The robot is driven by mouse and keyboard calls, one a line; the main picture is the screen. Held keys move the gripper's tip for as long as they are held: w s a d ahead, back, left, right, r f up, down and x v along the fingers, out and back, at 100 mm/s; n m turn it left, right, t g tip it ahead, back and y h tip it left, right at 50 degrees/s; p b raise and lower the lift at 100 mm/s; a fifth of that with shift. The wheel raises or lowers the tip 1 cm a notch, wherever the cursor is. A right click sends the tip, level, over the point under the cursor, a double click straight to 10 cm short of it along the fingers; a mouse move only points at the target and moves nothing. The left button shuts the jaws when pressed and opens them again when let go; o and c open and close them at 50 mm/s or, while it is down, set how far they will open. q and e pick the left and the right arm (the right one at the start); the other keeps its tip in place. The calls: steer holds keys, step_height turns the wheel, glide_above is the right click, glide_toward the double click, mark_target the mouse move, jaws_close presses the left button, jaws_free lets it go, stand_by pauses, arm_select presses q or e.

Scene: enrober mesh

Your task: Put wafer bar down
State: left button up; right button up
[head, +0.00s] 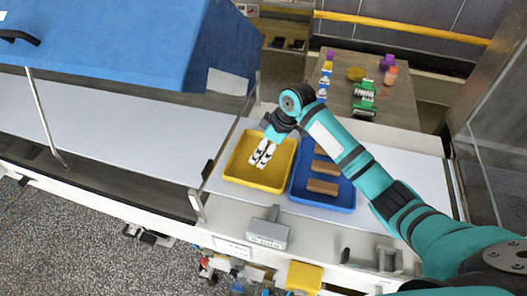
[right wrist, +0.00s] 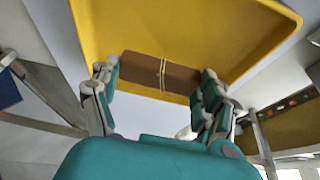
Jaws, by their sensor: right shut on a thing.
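My right gripper (head: 263,152) points down over the yellow tray (head: 239,170) in the head view. In the right wrist view its two fingers (right wrist: 158,76) are shut on the ends of a brown wafer bar (right wrist: 147,69) with a thin pale band around its middle. The yellow tray (right wrist: 215,30) fills the view behind the bar. I cannot tell whether the bar touches the tray floor. The gripper hides this bar in the head view. A blue tray (head: 299,182), right beside the yellow one, holds several brown bars (head: 323,187). My left gripper is not in view.
A blue hood (head: 130,40) covers the belt at left. A grey box (head: 267,234) sits at the front edge. A table (head: 345,95) with small items stands behind.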

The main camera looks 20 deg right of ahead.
step_height(320, 180, down, 2)
steer(key=shift+s+f+p, duration=0.1)
steer(key=shift+s+p, duration=0.05)
steer(key=shift+p, duration=0.3)
steer(key=shift+f, duration=0.25)
steer(key=shift+f, duration=0.1)
steer(key=shift+f, duration=0.2)
steer(key=o, duration=0.8)
steer(key=shift+o, duration=0.2)
